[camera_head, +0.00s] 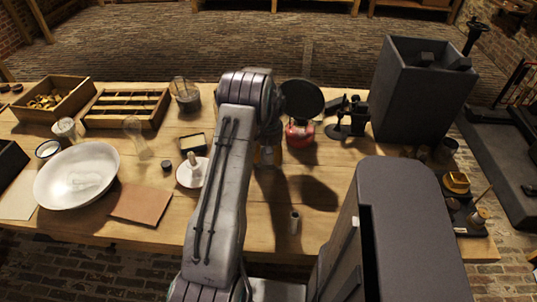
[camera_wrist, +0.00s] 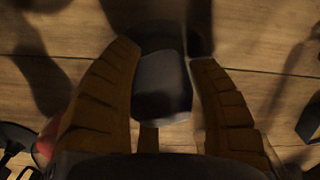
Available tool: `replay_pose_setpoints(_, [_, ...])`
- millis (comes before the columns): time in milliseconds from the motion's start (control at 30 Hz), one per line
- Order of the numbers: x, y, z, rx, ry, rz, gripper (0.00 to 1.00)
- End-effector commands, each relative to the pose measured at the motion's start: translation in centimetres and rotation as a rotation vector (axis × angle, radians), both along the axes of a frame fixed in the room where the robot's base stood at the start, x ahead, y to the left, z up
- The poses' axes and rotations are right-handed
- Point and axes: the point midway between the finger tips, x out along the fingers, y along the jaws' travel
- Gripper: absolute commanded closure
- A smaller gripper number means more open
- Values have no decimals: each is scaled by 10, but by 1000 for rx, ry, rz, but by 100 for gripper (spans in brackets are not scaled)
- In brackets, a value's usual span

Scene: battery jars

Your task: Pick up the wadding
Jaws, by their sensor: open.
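A narrow gap shows on the right; on the left I cannot tell whether the finger touches. A dark round shape lies just beyond the block.
A red pot (camera_head: 300,135) with a black disc above it stands right of my gripper. A white dish (camera_head: 192,172) is close on the left, with a large white bowl (camera_head: 50,193) farther left. A small cylinder (camera_head: 294,222) stands near the front. A tall dark box (camera_head: 408,110) stands right.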

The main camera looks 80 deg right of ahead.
Motion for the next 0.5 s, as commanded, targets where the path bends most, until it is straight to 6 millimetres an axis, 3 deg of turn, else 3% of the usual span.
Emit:
replay_pose_setpoints(167, [0, 0, 0, 0, 0, 0, 44])
replay_pose_setpoints(433, [0, 0, 0, 0, 0, 0, 68])
replay_pose_setpoints(500, [0, 0, 0, 0, 0, 0, 69])
